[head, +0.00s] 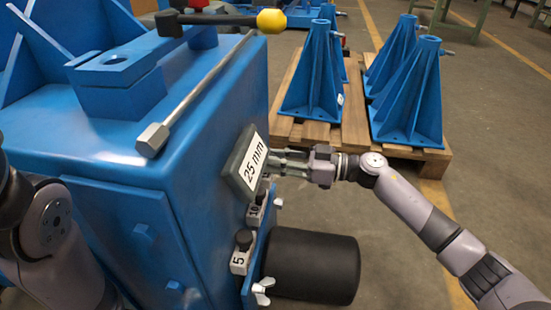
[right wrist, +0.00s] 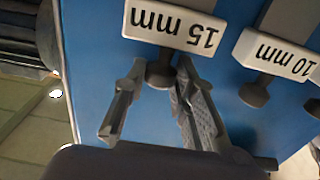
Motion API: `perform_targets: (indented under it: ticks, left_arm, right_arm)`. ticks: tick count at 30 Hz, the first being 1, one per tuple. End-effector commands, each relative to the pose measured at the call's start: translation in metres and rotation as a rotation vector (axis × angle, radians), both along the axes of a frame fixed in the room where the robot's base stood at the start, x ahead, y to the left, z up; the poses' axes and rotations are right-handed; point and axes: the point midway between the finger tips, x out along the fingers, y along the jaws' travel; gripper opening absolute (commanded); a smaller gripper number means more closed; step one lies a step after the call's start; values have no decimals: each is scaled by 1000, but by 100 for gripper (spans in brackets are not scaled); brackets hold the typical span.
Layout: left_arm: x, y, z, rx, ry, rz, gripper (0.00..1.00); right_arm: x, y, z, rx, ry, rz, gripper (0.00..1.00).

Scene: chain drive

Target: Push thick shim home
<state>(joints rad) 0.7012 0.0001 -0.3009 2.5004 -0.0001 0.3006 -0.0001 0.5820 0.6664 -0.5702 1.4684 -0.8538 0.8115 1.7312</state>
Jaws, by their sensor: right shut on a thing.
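My left gripper is outside the view.
Shims labelled "10" (head: 256,211) and "5" (head: 242,256) sit below on the housing, with wing nuts (head: 263,284) beside them. A black cylinder (head: 312,265) juts out beneath my right arm. Blue stands (head: 408,95) rest on a pallet behind.

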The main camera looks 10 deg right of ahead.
Motion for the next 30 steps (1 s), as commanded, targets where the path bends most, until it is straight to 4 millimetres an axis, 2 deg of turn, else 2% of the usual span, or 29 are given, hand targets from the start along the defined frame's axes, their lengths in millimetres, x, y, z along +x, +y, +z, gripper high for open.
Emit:
perform_targets:
  ticks: [7,20,23,27,30]
  left_arm:
    - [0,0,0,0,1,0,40]
    - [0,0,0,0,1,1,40]
    - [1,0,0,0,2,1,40]
    - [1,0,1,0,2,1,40]
    - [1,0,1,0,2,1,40]
  right_arm:
    - [0,0,0,0,0,-1,0]
    - [0,-1,-1,-1,0,-1,0]
    - [1,-1,-13,-1,5,-2,0]
    - [0,0,-38,-1,6,-2,0]
    - [0,-1,-48,-1,3,-3,0]
